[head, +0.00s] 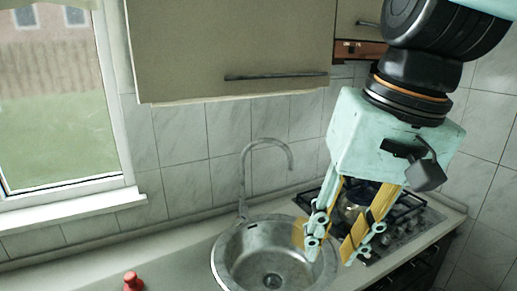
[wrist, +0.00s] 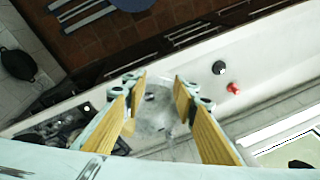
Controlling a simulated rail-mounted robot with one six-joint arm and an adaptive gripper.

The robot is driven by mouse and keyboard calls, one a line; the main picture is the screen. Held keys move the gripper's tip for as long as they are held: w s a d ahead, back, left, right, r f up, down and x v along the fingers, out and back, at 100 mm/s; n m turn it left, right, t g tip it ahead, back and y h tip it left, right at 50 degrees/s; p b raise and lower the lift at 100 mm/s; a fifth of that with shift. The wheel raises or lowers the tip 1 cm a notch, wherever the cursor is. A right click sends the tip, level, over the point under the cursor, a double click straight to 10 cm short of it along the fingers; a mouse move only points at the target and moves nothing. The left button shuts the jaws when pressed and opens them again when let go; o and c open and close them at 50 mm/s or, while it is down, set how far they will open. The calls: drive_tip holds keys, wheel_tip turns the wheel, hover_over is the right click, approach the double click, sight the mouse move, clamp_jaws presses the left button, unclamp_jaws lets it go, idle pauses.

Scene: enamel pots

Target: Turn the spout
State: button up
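The spout (head: 267,142) is a grey metal gooseneck tap. It rises behind the round steel sink (head: 232,264) and curves over to the right, its end above the basin's back right. My gripper (head: 331,250) has yellow-padded fingers spread apart, with nothing seen between them. It hangs over the sink's right side, to the right of the spout and apart from it in the picture. In the wrist view, my gripper (wrist: 158,84) is open with the sink (wrist: 150,118) beyond and between its fingers. The spout is hard to make out there.
A gas hob (head: 405,217) with a pot stands right of the sink, partly behind my gripper. A red object (head: 132,282) sits on the left counter, also seen in the wrist view (wrist: 233,88) beside a dark round item (wrist: 219,68). A cabinet (head: 230,50) hangs above.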

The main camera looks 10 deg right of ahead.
drive_tip(key=w+r+m+g+y+p, duration=0.25)
drive_tip(key=w+m+y+p, duration=0.45)
drive_tip(key=w, duration=2.7)
drive_tip(key=m+t+y+p, duration=0.2)
drive_tip(key=m+t+y, duration=0.4)
drive_tip(key=m+y, duration=0.4)
approach(283, 149)
drive_tip(key=shift+m+g+h, duration=0.25)
drive_tip(key=shift+m+h, duration=0.05)
drive_tip(key=shift+h, duration=0.3)
drive_tip(key=d, duration=0.4)
drive_tip(key=shift+d+r, duration=0.15)
drive_tip(key=shift+r, duration=0.2)
drive_tip(key=shift+p+x, duration=0.75)
drive_tip(key=shift+x, duration=6.2)
